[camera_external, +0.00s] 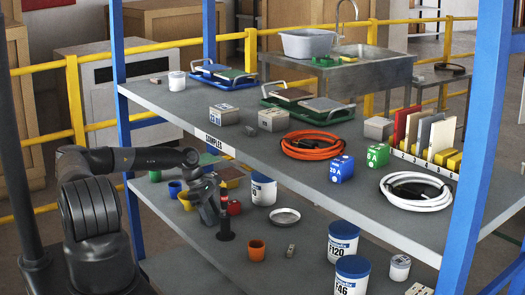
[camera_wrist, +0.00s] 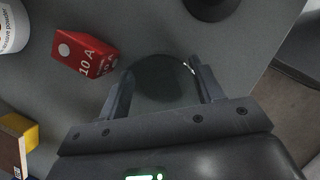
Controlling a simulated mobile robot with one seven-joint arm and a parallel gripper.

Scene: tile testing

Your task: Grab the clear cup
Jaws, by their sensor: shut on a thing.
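The clear cup (camera_wrist: 160,78) is a dark, see-through round shape in the wrist view, between the two fingers of my gripper (camera_wrist: 163,88). The fingers are shut on it from either side. In the external view my gripper (camera_external: 208,203) is low over the left part of the lower shelf. I cannot make out the cup there.
A red block marked 10 A (camera_wrist: 85,54) stands close left of the cup. A white container (camera_wrist: 12,25) and a dark round object (camera_wrist: 212,8) are farther off. The lower shelf (camera_external: 285,250) lies under the upper shelf (camera_external: 330,190); a blue post (camera_external: 118,60) is nearby.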

